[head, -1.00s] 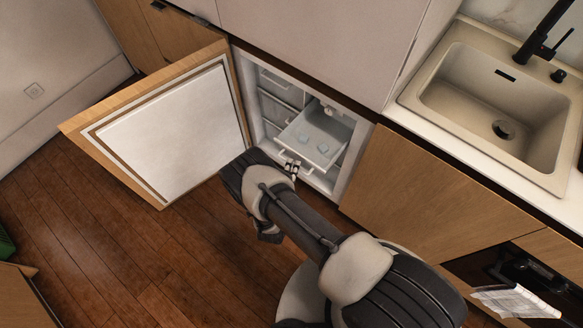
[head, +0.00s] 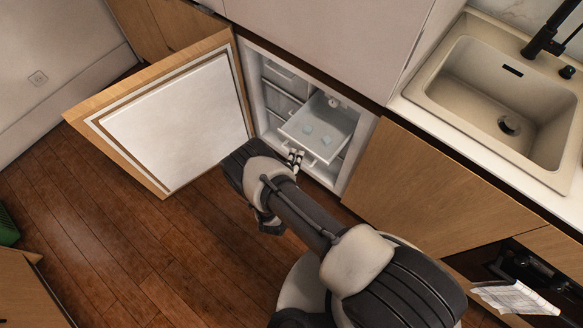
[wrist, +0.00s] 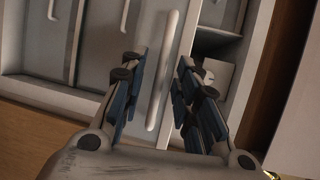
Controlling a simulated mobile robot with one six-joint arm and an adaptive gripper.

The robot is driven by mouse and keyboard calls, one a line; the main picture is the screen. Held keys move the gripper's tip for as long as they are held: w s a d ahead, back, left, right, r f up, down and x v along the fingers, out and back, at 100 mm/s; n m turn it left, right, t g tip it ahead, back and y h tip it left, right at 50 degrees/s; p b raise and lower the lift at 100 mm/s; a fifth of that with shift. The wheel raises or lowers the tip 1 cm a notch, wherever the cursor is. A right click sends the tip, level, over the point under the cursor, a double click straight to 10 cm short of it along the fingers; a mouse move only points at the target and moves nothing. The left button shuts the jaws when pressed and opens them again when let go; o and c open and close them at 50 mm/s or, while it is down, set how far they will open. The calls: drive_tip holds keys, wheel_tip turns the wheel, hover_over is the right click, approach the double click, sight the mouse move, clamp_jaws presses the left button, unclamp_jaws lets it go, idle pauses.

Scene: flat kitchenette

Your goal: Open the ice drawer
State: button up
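In the wrist view, a long pale handle (wrist: 163,80) runs between the two fingers of my gripper (wrist: 160,66). The fingers are apart, with gaps beside the handle, so my gripper is open. I cannot tell how deep the handle sits between them.
The freezer's wooden door (head: 168,125) stands wide open on the left. Other closed drawers (head: 281,104) sit left of the ice drawer. A wooden cabinet front (head: 430,190) and a sink (head: 490,115) are on the right. The wood floor (head: 130,235) on the left is mostly clear.

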drive_tip(key=v, duration=1.1)
drive_tip(key=shift+s, duration=0.25)
drive_tip(key=shift+a+r, duration=0.1)
